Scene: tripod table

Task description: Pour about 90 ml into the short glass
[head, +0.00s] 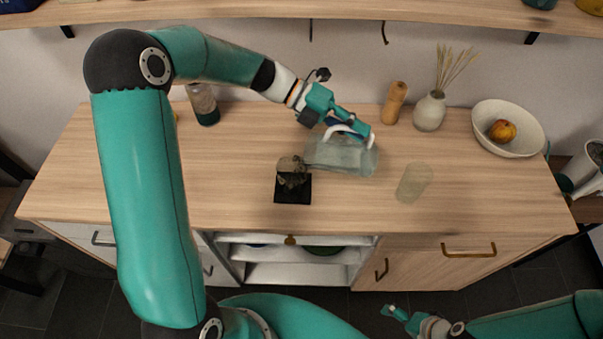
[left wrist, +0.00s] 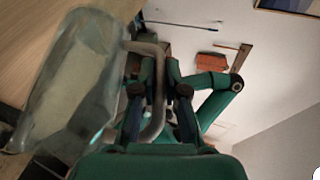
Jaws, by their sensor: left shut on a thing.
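A clear glass pitcher (head: 338,155) with a pale handle (head: 352,130) is over the middle of the wooden cabinet top. It looks tilted, with one end towards the right; any liquid in it cannot be made out. My left gripper (head: 358,131) is shut on the handle. In the left wrist view the handle (left wrist: 157,95) runs between the fingers, and the pitcher body (left wrist: 75,85) fills the left side. A short glass (head: 413,183) stands on the top, right of the pitcher and apart from it; its contents cannot be told. My right gripper (head: 394,312) is low in front of the cabinet.
The front right top is clear.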

